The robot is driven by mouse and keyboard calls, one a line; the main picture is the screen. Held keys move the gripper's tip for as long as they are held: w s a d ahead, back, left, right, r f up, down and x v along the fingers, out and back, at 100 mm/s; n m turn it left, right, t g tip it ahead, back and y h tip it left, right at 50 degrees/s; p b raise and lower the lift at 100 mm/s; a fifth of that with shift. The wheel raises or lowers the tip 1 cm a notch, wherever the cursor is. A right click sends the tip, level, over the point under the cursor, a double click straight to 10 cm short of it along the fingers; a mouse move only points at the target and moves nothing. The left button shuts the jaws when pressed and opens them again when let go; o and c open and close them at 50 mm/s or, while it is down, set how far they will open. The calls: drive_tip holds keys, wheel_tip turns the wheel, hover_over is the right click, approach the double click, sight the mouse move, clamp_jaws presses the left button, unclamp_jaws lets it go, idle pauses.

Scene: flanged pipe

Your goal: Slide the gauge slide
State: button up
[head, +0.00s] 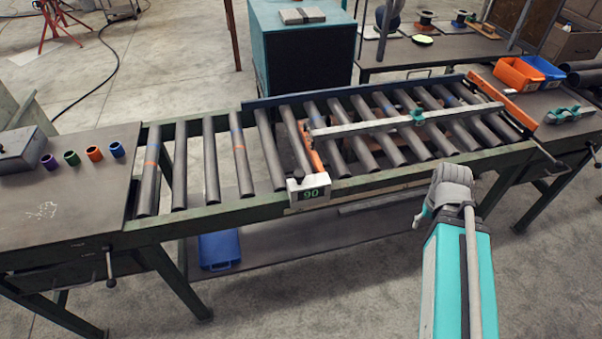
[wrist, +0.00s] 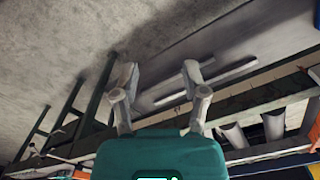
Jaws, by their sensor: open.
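The gauge slide is a white block (head: 309,193) with a green "90" display on the front rail of the roller conveyor. An orange arm (head: 314,155) rises behind the block across the rollers. A long pale bar (head: 365,126) runs right from near that arm, with a teal clamp (head: 418,117) on it. My gripper (head: 420,216) is in front of the conveyor, to the right of the block and apart from it. In the wrist view my gripper (wrist: 158,80) has its two fingers spread with nothing between them. I cannot clearly make out the gauge slide in the wrist view.
The conveyor's green front rail (head: 240,212) spans the scene. An orange stop bar (head: 500,97) crosses its right end. A left bench (head: 70,215) holds several coloured rings and a grey box. A blue bin (head: 220,250) sits on the lower shelf. The floor in front is clear.

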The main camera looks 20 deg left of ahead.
drive_tip(key=o, duration=0.4)
drive_tip(key=shift+a+r, duration=0.1)
drive_tip(key=shift+c, duration=0.2)
wheel_tip(320, 180, up, 17)
drive_tip(key=m+p, duration=0.3)
drive_tip(key=p, duration=1.4)
hover_over(300, 172)
drive_tip(key=shift+s+a, duration=0.1)
drive_tip(key=shift+f, duration=0.25)
wheel_tip(300, 172, down, 14)
drive_tip(key=b, duration=1.4)
drive_tip(key=shift+r, duration=0.2)
drive_tip(key=shift+c, duration=0.2)
